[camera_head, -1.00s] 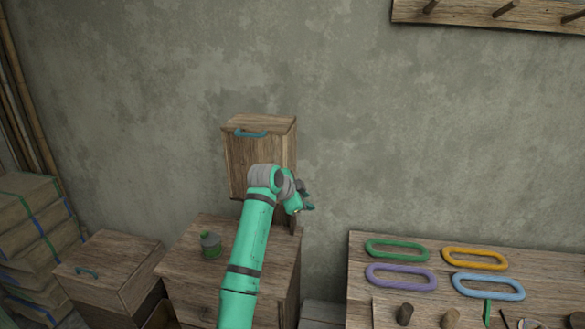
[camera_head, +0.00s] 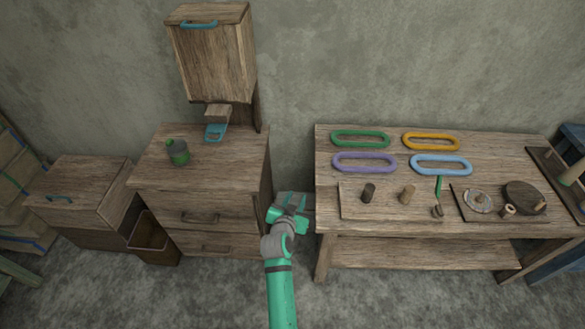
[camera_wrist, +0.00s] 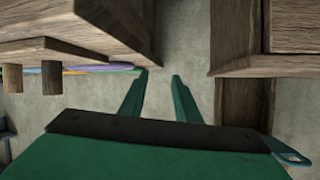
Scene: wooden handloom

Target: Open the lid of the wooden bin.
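A low wooden bin (camera_head: 85,192) with a closed lid and a teal handle (camera_head: 59,198) stands at the far left in the head view. A tall wooden box (camera_head: 212,60) above the cabinet also has a teal handle (camera_head: 199,24) near its top, and its top looks shut. My gripper (camera_head: 289,200) is in front of the gap between the cabinet and the table, well to the right of the low bin. In the wrist view my gripper (camera_wrist: 161,74) has its two fingers apart with nothing between them.
The drawer cabinet (camera_head: 207,176) carries a green-topped jar (camera_head: 177,152) and a teal scoop-like piece (camera_head: 215,132). An open wooden container (camera_head: 152,240) stands between bin and cabinet. The table (camera_head: 330,215) at right holds colored loops and pegs. The front floor (camera_head: 180,295) is clear.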

